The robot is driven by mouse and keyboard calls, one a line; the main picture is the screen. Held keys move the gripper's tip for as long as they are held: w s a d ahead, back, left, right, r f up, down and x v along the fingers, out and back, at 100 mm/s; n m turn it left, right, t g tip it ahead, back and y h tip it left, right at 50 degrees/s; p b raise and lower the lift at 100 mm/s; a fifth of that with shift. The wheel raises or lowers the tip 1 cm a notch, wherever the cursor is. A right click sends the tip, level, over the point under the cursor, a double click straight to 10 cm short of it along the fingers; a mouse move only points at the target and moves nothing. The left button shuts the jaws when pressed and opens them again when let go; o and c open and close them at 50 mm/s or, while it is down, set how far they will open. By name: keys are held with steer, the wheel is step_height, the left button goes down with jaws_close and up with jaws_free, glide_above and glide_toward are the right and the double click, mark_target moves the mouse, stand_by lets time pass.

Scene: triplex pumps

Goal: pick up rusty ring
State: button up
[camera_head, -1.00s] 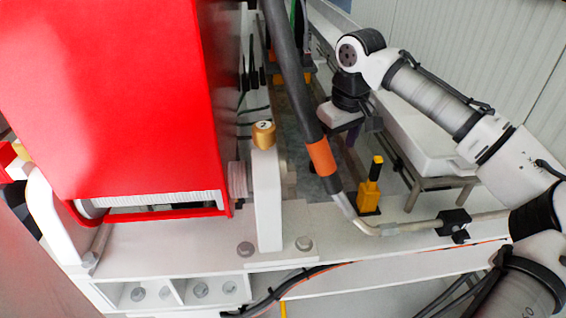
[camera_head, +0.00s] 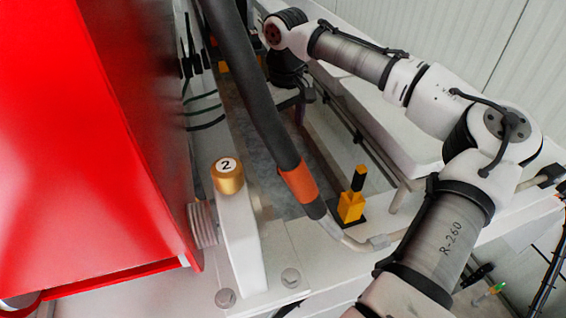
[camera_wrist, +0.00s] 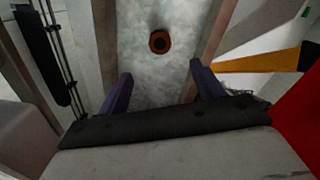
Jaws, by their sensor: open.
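The ring cannot be made out in the head view.
The dark hose (camera_head: 251,85) with an orange band crosses the head view. A red housing (camera_head: 100,150) fills the left. A post with a gold cap (camera_head: 227,180) and a yellow-black fitting (camera_head: 352,197) stand nearby. Pale walls flank the floor strip in the wrist view.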

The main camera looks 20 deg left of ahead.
step_height(320, 180, down, 6)
steer(key=shift+r+b, duration=0.1)
steer(key=shift+b, duration=1.15)
step_height(320, 180, down, 6)
steer(key=b, duration=0.7)
steer(key=shift+f, duration=0.2)
steer(key=c, duration=1.1)
